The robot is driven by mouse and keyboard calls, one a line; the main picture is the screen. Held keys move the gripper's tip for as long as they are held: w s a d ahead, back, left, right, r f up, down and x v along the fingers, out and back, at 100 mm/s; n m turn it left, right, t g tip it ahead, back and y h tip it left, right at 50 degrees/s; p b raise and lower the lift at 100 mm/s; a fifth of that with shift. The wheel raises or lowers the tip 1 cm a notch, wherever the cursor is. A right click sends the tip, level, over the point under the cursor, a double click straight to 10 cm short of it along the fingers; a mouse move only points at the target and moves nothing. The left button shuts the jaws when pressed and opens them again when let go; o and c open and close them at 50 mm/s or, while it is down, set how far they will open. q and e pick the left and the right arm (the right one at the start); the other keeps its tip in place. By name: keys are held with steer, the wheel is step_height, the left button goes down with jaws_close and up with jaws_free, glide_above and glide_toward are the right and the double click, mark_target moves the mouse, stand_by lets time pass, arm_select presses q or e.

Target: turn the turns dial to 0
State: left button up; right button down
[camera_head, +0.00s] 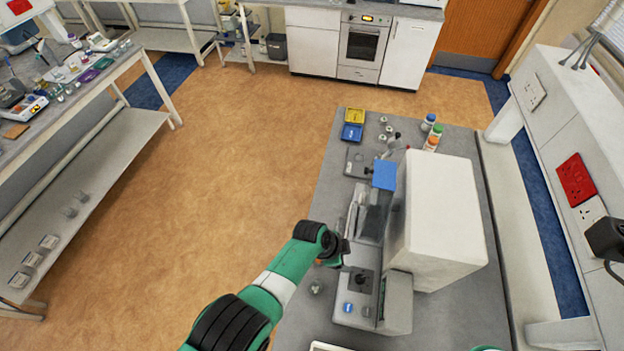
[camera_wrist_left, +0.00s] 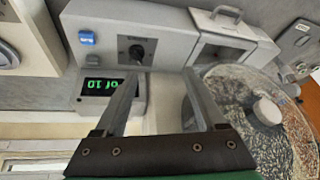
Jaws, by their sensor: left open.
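The turns dial (camera_head: 362,282) is a dark knob on a grey plate on the front part of the grey machine. In the left wrist view the dial (camera_wrist_left: 137,50) shows beyond my left finger's tip, apart from the jaws. Its pointer setting is too small to read. My left gripper (camera_head: 342,252) is just beyond the dial in the head view, near the machine's clear drum. In the left wrist view my left gripper (camera_wrist_left: 163,74) is open, with nothing between its fingers. A green-lit display (camera_wrist_left: 103,87) shows digits beside the left finger. My right gripper is out of view.
A blue button (camera_wrist_left: 87,38) sits near the dial. A large white box-shaped housing (camera_head: 440,220) stands to the right. Bottles (camera_head: 432,132) and blue and yellow trays (camera_head: 353,125) are at the bench's far end. Open floor (camera_head: 220,180) lies left of the bench.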

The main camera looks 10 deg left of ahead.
arm_select(q)
steer(key=w+a+r+n+t+b, duration=0.1)
steer(key=w+a+r+t+b, duration=0.2)
steer(key=w+t+b, duration=0.55)
steer(key=w+a+r+n+t+b, duration=0.1)
steer(key=w+a+r+b, duration=0.3)
steer(key=w+r, duration=0.4)
steer(key=shift+w+a+r+n, duration=0.2)
steer(key=shift+a+r+n, duration=0.3)
steer(key=shift+r, duration=0.8)
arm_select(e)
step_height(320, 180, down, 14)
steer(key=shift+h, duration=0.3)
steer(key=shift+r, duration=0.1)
